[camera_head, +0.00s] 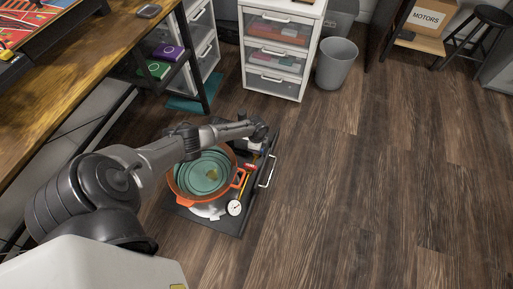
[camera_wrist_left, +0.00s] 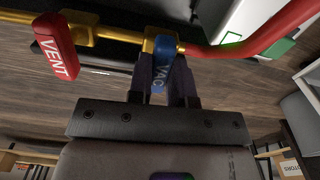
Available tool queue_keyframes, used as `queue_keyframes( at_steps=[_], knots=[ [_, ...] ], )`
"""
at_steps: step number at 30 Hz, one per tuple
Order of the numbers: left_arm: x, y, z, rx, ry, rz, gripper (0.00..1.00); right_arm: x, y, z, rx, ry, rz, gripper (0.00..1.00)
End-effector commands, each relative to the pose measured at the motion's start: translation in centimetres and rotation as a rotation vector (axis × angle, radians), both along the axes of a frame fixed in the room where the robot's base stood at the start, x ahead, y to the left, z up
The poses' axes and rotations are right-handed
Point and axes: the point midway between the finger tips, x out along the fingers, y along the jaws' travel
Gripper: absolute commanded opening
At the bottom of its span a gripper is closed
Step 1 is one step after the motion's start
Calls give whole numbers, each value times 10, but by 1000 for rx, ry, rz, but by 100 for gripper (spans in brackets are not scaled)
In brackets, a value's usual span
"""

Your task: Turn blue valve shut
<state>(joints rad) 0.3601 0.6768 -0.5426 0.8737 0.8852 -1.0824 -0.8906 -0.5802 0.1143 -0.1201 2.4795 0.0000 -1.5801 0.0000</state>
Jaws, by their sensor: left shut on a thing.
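The blue valve (camera_wrist_left: 160,62) has a lever marked VAC on a brass pipe (camera_wrist_left: 112,34) in the left wrist view. Its lever points across the pipe, toward my wrist. My left gripper (camera_wrist_left: 164,82) is shut on this lever, with one dark finger on each side. In the head view my left gripper (camera_head: 261,131) is at the back right of the orange pot (camera_head: 173,183), and the blue lever is too small to make out there. A red lever marked VENT (camera_wrist_left: 56,46) hangs from the same pipe, to the left of the blue one. My right gripper is not in view.
The pot holds teal round pieces (camera_head: 203,173) and stands on a black platform (camera_head: 228,226) with a metal handle (camera_head: 268,171). A white dial gauge (camera_head: 234,208) is beside it. A red hose (camera_wrist_left: 262,35) runs right of the blue lever. Open wooden floor (camera_head: 350,200) lies to the right.

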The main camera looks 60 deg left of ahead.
Motion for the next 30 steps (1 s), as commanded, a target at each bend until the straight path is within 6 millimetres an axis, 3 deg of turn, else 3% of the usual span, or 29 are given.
queue_keyframes(
  at_steps=[22,23,30],
  knots=[
    [1,0,0,-1,-1,-77,0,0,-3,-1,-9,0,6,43],
    [1,0,0,-1,-1,-77,21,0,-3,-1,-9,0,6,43],
    [0,0,0,-1,-1,-75,44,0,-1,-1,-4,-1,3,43]
  ],
)
